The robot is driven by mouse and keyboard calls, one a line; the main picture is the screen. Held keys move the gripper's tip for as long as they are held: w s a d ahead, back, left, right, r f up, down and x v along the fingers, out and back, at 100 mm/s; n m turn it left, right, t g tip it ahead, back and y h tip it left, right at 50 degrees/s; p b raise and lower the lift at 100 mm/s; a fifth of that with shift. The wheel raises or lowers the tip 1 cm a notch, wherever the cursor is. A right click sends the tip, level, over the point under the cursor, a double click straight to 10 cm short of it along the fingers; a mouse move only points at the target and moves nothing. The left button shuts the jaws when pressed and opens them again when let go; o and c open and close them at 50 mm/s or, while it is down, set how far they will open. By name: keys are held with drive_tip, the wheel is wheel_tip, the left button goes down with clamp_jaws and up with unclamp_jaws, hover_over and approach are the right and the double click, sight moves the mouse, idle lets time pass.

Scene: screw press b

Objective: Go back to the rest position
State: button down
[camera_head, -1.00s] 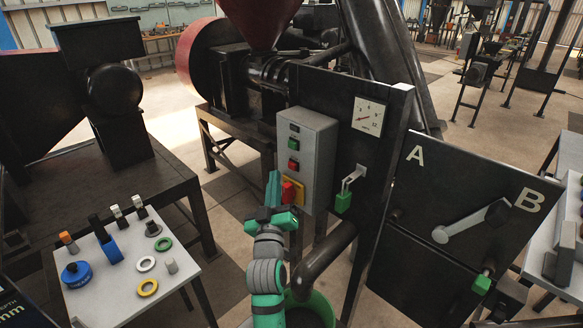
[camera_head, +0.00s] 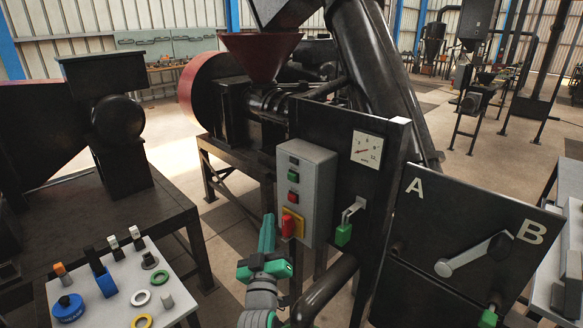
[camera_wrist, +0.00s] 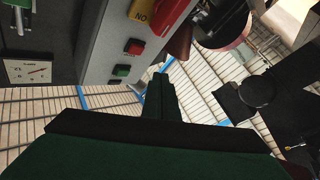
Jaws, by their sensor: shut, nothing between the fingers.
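My gripper (camera_head: 268,236) is in the lower middle of the head view, its green fingers pointing up. It is shut and empty. It is just left of the red knob (camera_head: 289,226) on its yellow plate, on the grey control box (camera_head: 318,190); a small gap seems to show between them. In the wrist view my gripper's dark green fingers (camera_wrist: 158,92) are together at the centre, with the control box (camera_wrist: 112,45) above left. The red knob (camera_wrist: 168,14) shows at the top.
A dark panel (camera_head: 325,125) carries a gauge (camera_head: 367,150) and a green-handled lever (camera_head: 344,234). Right of it is a panel lettered A and B with a grey lever (camera_head: 470,253). A pipe (camera_head: 325,290) bends close right of my arm. A parts table (camera_head: 85,310) stands at lower left.

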drive_tip(key=s+d+f+m+g+y, duration=0.1)
drive_tip(key=s+d+f+g, duration=0.2)
drive_tip(key=s+f, duration=2.05)
drive_tip(key=s+d+m+g, duration=0.1)
drive_tip(key=s+m, duration=0.1)
drive_tip(key=s, duration=1.2)
drive_tip(key=s+d+f+m+g, duration=0.1)
drive_tip(key=s+d+m, duration=0.1)
drive_tip(key=s, duration=1.1)
drive_tip(key=shift+s+f+g+h, duration=0.2)
drive_tip(key=shift+s+g+h, duration=0.1)
drive_tip(key=shift+s+g, duration=0.1)
drive_tip(key=shift+w+d, duration=0.1)
drive_tip(key=shift+w+d, duration=0.1)
